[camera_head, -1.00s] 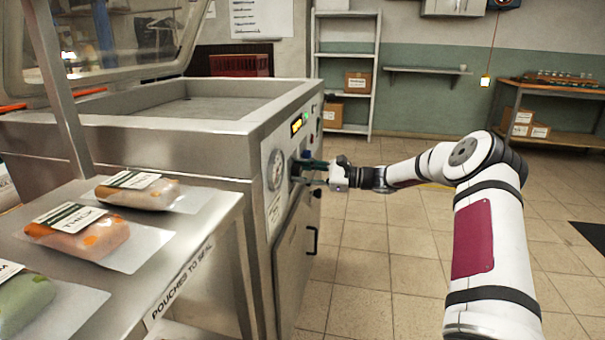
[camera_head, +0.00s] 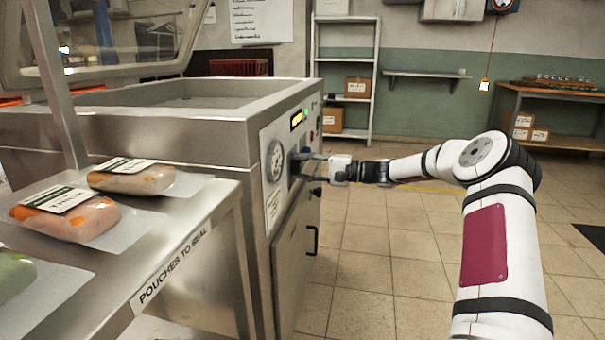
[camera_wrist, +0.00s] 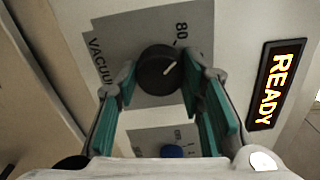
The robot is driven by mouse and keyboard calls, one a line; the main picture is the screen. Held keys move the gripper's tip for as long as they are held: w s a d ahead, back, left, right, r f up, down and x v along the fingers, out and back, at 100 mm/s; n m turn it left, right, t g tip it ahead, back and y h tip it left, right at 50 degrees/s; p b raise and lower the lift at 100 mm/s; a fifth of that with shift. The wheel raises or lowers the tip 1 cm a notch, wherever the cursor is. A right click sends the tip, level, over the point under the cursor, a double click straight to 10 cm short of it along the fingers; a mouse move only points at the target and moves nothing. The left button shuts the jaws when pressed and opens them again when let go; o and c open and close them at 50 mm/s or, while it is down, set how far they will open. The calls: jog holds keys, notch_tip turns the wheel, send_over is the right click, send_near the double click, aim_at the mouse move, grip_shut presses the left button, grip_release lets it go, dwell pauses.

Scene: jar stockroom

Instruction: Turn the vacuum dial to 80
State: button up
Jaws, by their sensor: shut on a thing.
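The vacuum dial (camera_wrist: 158,72) is a round black knob with a pale pointer line, on a grey plate marked "VACUUM" and "80" on the machine's front panel. In the wrist view its pointer slants up and right; the "80" mark (camera_wrist: 181,33) is above and right of the knob. My gripper (camera_wrist: 160,85) has its green-padded fingers on both sides of the dial and is shut on it. In the head view my gripper (camera_head: 304,168) reaches the panel from the right; its fingers largely hide the dial there.
A lit "READY" display (camera_wrist: 277,84) is right of the dial, and a blue button (camera_wrist: 171,151) is below it in the wrist view. A round gauge (camera_head: 275,161) is left of my gripper. Wrapped pouches (camera_head: 132,178) lie on a steel shelf (camera_head: 190,225). Floor at right is open.

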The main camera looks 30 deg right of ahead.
jog(key=shift+f+n+b, duration=0.1)
jog(key=shift+n+b, duration=0.45)
jog(key=shift+n, duration=0.35)
jog(key=o, duration=1.1)
jog(key=shift+o, duration=0.2)
jog(key=v, duration=1.2)
jog(key=shift+d, duration=0.1)
